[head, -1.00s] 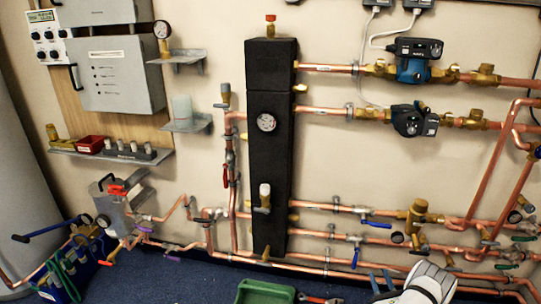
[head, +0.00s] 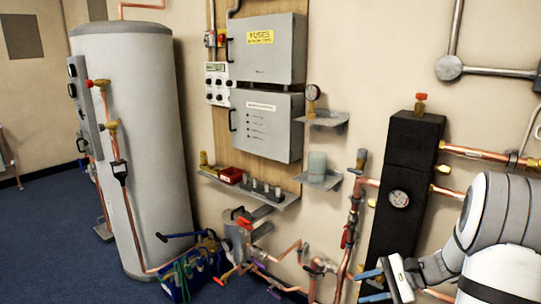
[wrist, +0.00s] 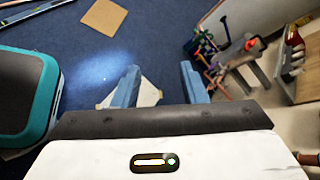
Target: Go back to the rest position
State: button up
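My gripper (head: 371,285) shows at the lower right of the head view, in front of the foot of the black vertical manifold block (head: 392,228). Its two blue fingers are spread apart with nothing between them. In the wrist view my gripper (wrist: 160,82) is also open and empty, its fingers pointing over the blue carpet (wrist: 85,62). A pale flat piece (wrist: 150,92) lies on the floor beyond the fingers, partly hidden by them.
A tall grey cylinder tank (head: 140,150) stands at the left. Grey fuse boxes (head: 266,50) and small shelves (head: 325,118) project from the wall. Copper pipes run low. A blue tool tote (head: 185,276) sits by the tank. Open carpet (head: 60,240) lies at the far left.

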jog(key=s+a+r+n+h+p, duration=0.3)
jog(key=s+a+r+n+h, duration=0.2)
jog(key=s+r+n, duration=0.2)
jog(key=s+a+r+n+h+p, duration=0.4)
jog(key=s+r, duration=0.5)
jog(key=s, duration=0.3)
jog(key=a+n+h, duration=0.1)
jog(key=n+h, duration=0.1)
jog(key=n, duration=0.1)
jog(key=shift+g, duration=0.3)
